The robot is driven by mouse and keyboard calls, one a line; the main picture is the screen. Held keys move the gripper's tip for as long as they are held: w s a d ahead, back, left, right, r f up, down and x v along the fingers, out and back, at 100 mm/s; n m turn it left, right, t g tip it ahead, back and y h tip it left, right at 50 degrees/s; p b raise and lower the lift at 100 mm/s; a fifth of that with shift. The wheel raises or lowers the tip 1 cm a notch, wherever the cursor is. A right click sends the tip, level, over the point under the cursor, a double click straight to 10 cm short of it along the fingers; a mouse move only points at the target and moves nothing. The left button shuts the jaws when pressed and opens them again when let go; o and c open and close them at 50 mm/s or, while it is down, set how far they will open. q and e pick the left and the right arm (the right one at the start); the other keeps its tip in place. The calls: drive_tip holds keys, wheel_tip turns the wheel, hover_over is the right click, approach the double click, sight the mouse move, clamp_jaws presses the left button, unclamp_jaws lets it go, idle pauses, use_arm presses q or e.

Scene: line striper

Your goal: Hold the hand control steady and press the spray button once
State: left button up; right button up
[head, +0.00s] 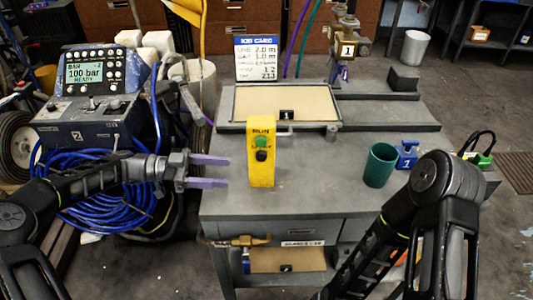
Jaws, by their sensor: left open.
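The hand control (261,170) is a yellow upright block on the grey workbench, with a green button (261,142) near its top and a dark round button (261,155) below it. The label above the green button seems to read "RUN"; the lower label is too small to read surely. My left gripper (229,172) is open, its two purple fingers pointing right toward the control, a short gap to its left. Nothing is between the fingers. My right arm (446,190) shows at the right, but its gripper cannot be seen.
A green cup (379,165) and a blue weight-like block (407,155) stand on the right of the workbench (320,190). A framed panel (240,102) and a sign card (256,58) are behind the control. A control console (90,90) and blue hose (80,190) are at left.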

sight(257, 174)
use_arm(q)
drive_tip(key=shift+d, duration=0.15)
drive_tip(key=shift+d+p, duration=0.35)
drive_tip(key=shift+d, duration=0.5)
drive_tip(key=d+p, duration=0.1)
drive_tip(key=d, duration=0.2)
drive_tip(key=shift+d+f, duration=0.15)
drive_tip(key=shift+d, duration=0.15)
drive_tip(key=d+b, duration=0.1)
drive_tip(key=d+f+b, duration=0.1)
drive_tip(key=d, duration=0.1)
drive_tip(key=shift+d, duration=0.1)
drive_tip(key=shift+d+r, duration=0.15)
drive_tip(key=shift+d, duration=0.5)
use_arm(e)
drive_tip(key=shift+f, duration=0.45)
use_arm(q)
clamp_jaws()
use_arm(e)
clamp_jaws()
